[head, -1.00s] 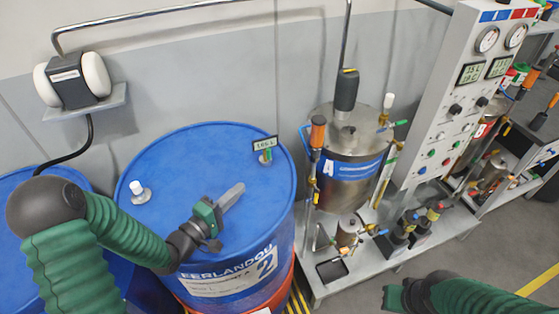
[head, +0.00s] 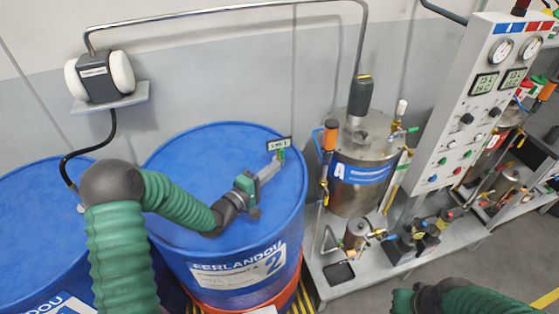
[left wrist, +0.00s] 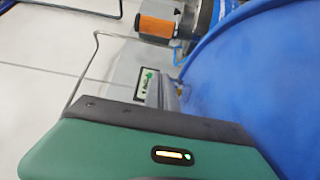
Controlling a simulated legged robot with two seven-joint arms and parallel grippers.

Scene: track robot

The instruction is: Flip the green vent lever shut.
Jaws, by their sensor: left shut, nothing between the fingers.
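A small green lever (head: 281,154) stands upright on the top of the blue drum marked 2 (head: 205,160), under a small digital display (head: 278,144), near the drum's right rim. My left gripper (head: 275,166) is shut and empty, with its fingertips right beside the lever; I cannot tell whether they touch it. In the left wrist view my shut fingers (left wrist: 166,94) point toward the display (left wrist: 147,86), and the lever is mostly hidden behind them. My right gripper (head: 402,301) is low at the bottom right, cut by the frame edge, its jaws unclear.
A steel vessel (head: 362,150) with an orange-handled valve (head: 330,134) stands right of the drum on a grey bench (head: 332,288). A gauge panel (head: 478,100) rises further right. A white-ended box (head: 105,77) sits on a wall shelf. Another blue drum (head: 40,225) is at the left.

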